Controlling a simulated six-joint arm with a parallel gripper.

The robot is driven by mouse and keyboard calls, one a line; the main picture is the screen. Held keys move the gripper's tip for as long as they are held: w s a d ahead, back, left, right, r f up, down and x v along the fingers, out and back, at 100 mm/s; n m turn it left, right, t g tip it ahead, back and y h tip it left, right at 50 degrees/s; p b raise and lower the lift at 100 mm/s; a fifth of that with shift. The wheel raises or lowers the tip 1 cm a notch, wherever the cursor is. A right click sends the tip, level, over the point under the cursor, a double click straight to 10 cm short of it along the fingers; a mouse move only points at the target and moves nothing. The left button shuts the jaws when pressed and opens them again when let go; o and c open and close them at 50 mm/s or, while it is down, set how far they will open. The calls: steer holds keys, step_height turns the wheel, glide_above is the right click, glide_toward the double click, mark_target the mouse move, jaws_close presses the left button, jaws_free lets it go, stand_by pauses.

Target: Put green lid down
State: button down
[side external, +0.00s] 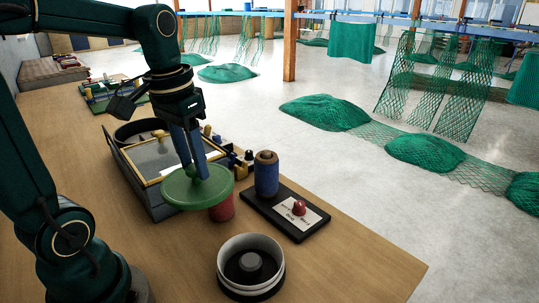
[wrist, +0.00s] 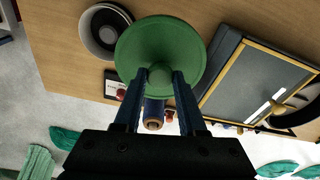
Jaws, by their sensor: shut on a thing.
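The green lid (side external: 181,193) is a round disc with a knob, and its knob is between the fingers of my gripper (side external: 197,176). In the wrist view my gripper (wrist: 158,77) is shut on the knob, and the green lid (wrist: 160,38) shows its top face. The lid looks about level. A red cylinder (side external: 223,210) shows partly under its right edge; I cannot tell whether they touch.
A blue spool (side external: 266,178) and a red knob (side external: 299,208) are on a dark board (side external: 263,215) right of the lid. A yellow-framed slate (side external: 157,160) lies behind it. The wooden table (side external: 345,277) is bare at front right.

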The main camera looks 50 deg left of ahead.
steer(key=w+d+f, duration=0.1)
steer(key=d+f, duration=0.1)
steer(key=d, duration=0.1)
steer(key=d+f, duration=0.2)
steer(key=d, duration=0.2)
steer(key=w+d+f, duration=0.1)
steer(key=d+f, duration=0.2)
steer(key=d, duration=0.1)
steer(key=shift+w+d, duration=0.15)
steer(key=shift+w, duration=0.15)
steer(key=shift+f, duration=1.8)
steer(key=shift+f, duration=0.15)
steer(key=shift+c, duration=2.4)
jaws_free()
